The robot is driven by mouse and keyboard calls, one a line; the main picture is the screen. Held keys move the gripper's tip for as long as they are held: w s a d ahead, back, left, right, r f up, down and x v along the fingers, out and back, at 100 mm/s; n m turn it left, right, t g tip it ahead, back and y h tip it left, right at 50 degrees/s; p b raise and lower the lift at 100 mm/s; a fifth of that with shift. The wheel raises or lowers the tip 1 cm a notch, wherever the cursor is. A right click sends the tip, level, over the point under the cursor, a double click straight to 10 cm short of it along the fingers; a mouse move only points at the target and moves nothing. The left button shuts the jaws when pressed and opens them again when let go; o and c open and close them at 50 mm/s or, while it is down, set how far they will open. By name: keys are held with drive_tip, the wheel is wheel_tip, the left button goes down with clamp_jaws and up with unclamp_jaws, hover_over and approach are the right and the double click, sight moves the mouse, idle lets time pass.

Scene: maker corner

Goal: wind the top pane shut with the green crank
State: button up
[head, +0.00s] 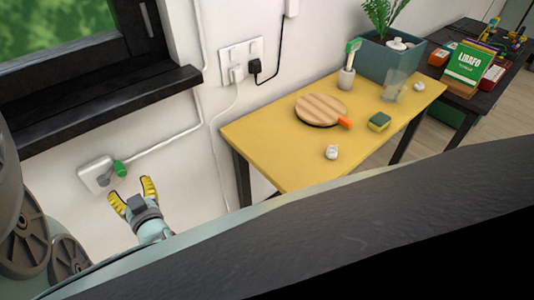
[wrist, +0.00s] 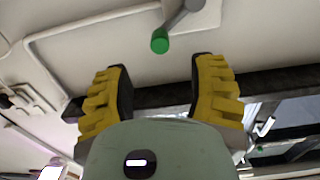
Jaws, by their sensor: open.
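The green crank knob (head: 120,168) sits at the end of a grey arm on a white wall box (head: 94,176), below the window sill. In the wrist view the green knob (wrist: 160,41) lies just beyond the fingertips, roughly centred between them. My gripper (head: 131,191) is open and empty, with its yellow fingers spread just below the knob and apart from it. The fingers also show in the wrist view (wrist: 160,68). The window (head: 60,35) has a dark frame and shows only in part; I cannot tell the top pane's state.
A dark sill (head: 100,105) juts out above the crank. A white conduit (head: 170,137) runs along the wall from the box. A yellow table (head: 265,135) stands to the right, holding a round wooden board (head: 320,108), a sponge (head: 379,122) and a planter (head: 390,62).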

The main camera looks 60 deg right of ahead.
sight(123, 174)
drive_tip(key=shift+x, duration=4.9)
drive_tip(key=shift+d+f, duration=0.1)
drive_tip(key=c, duration=0.8)
clamp_jaws()
drive_tip(key=shift+s+f, duration=0.1)
